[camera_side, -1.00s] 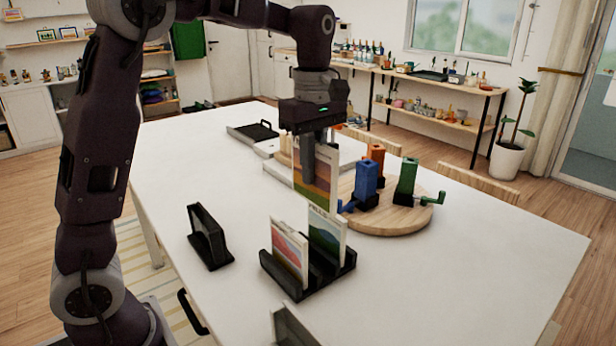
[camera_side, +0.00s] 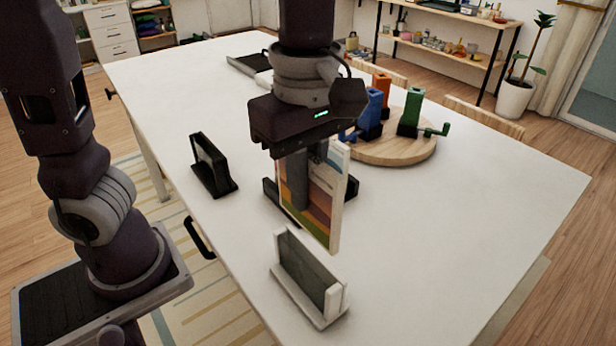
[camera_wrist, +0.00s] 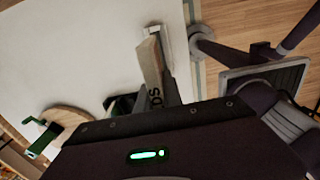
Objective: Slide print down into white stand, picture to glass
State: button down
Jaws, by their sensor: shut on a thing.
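My gripper (camera_side: 302,195) is shut on a print (camera_side: 322,218), a white-edged panel with orange, purple and green bands. The print hangs upright above the table, its banded picture side toward the side camera. The white stand (camera_side: 318,318) stands on the table nearer that camera, with a grey glass-like pane (camera_side: 305,272) upright in it. The print's lower edge is above and behind the stand, apart from it. In the wrist view the print (camera_wrist: 151,62) shows mostly edge-on, below the stand (camera_wrist: 166,40) in the picture.
A black rack (camera_side: 352,188) is mostly hidden behind the print and gripper. A small black stand (camera_side: 212,168) is to the left. A round wooden board (camera_side: 390,150) with blue, orange and green devices is behind. The table's right side is clear.

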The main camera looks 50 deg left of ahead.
aim_at(306, 227)
jog(key=shift+f, duration=2.7)
jog(key=shift+f, duration=2.8)
jog(key=c, duration=1.4)
grip_release()
notch_tip(306, 227, up, 7)
jog(key=shift+r, duration=0.1)
